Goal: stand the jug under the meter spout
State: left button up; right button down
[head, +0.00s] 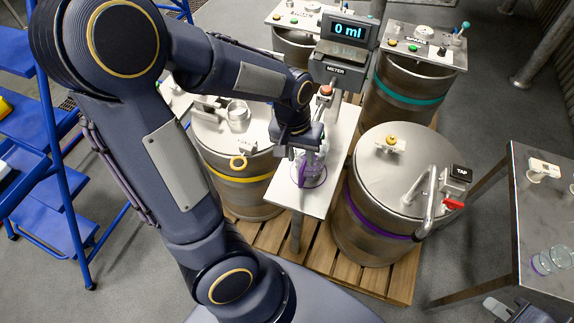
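The clear jug (313,168) with a purple tint stands on or just above the narrow white shelf (318,201), in the middle of the head view. My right gripper (508,309) shows only partly at the bottom right edge.
Steel drums with yellow (246,179), purple (372,218) and teal (407,96) bands surround the shelf on a wooden pallet (285,243). A side table (540,225) holds glass dishes (552,260). Blue racks stand left.

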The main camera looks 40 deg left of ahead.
pick_arm(q)
jog(key=s+d+r+t+h, duration=0.1)
jog(key=s+r+t, duration=0.1)
jog(key=s+r, duration=0.2)
jog(key=s+d+r+m+t+h, duration=0.1)
jog(key=s+d+r+t, duration=0.1)
jog(key=s+r, duration=0.3)
jog(key=s, duration=0.3)
jog(key=shift+s+r+t, duration=0.3)
jog(key=shift+s+t, duration=0.1)
pick_arm(e)
jog(key=shift+s, duration=0.1)
jog(key=c, duration=2.2)
grip_release()
